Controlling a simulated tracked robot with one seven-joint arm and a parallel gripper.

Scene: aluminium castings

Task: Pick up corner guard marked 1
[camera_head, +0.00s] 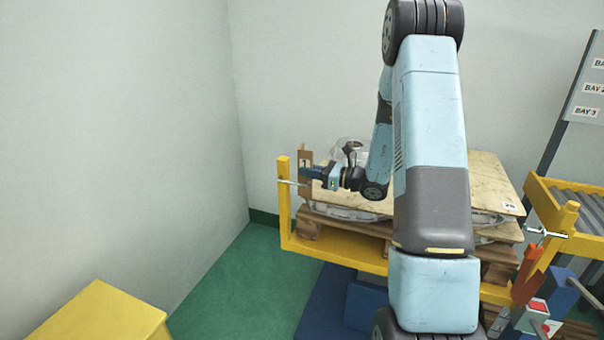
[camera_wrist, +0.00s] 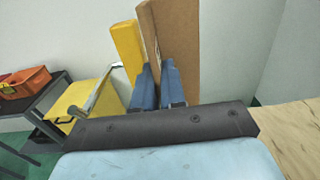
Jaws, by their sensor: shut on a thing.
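A brown cardboard corner guard (camera_head: 305,157) stands upright at the left end of the pallet stack, with a small pale label on it, too small to read surely. My gripper (camera_head: 311,173) is shut on it from the right. In the wrist view the guard (camera_wrist: 178,40) rises between and beyond the two blue fingers of my gripper (camera_wrist: 158,78). Its lower part is hidden behind the fingers and the wrist housing.
A yellow frame post (camera_head: 284,190) stands close to the guard's left. Wooden boards on a pallet (camera_head: 490,180) lie behind my arm. A yellow box (camera_head: 100,315) is at front left. A roller conveyor (camera_head: 570,205) is at right. Green floor (camera_head: 235,285) is free between.

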